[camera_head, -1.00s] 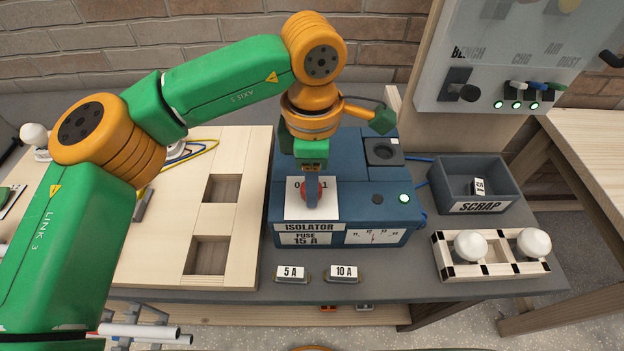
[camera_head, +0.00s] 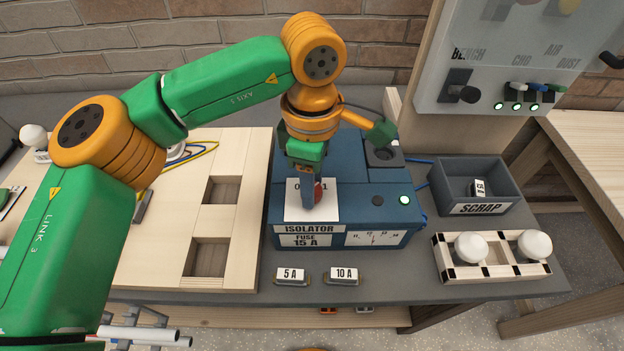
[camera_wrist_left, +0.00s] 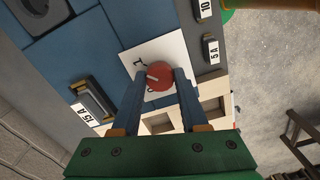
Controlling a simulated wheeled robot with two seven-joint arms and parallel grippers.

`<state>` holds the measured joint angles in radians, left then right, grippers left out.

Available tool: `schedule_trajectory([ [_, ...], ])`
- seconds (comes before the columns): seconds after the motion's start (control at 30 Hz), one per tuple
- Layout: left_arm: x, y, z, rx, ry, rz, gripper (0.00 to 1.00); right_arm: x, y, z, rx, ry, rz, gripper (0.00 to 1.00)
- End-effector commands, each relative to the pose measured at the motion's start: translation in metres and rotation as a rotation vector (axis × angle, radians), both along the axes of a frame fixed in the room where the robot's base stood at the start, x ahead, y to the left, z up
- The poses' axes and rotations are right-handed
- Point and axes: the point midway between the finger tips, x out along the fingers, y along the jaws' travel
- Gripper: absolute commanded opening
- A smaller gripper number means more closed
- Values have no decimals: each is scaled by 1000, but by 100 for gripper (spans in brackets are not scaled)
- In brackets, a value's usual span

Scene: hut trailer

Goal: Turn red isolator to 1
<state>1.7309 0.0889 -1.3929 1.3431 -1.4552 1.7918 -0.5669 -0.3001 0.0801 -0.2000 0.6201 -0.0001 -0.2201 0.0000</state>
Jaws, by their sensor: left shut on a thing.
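The red isolator knob (camera_head: 319,190) sits on a white plate (camera_head: 300,212) marked 0 and 1, on the blue isolator box (camera_head: 350,190). My left gripper (camera_head: 309,204) points down over the plate and is shut on the knob, hiding much of it in the head view. In the left wrist view the round knob (camera_wrist_left: 160,72) sits between my two blue fingers. Its pale mark faces the side between the 0 and the 1; I cannot tell exactly where it points. My right gripper is not in view.
A lit lamp (camera_head: 404,199) is on the box. Fuses marked 5 A (camera_head: 291,276) and 10 A (camera_head: 342,276) lie in front. A wooden board (camera_head: 150,250) lies left.

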Motion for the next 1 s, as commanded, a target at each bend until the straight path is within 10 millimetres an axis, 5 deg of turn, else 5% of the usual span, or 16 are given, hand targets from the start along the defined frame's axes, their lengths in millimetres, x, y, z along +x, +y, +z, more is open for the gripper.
schedule_trajectory([
  [0.03, 1, 0, 1, -2, -4, -1, 0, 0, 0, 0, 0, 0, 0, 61],
  [0.07, 1, 0, 1, -2, -4, -1, 49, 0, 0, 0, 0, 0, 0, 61],
  [0.17, 0, 0, 1, -1, -3, 0, 74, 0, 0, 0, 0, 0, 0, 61],
  [0.47, 1, 0, 3, 0, -2, 1, 74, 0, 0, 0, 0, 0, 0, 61],
  [0.8, 1, -1, 66, 0, -4, 2, 74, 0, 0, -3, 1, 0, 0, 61],
  [1.0, 0, 0, 72, 0, -1, 0, 74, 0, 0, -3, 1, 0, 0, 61],
])
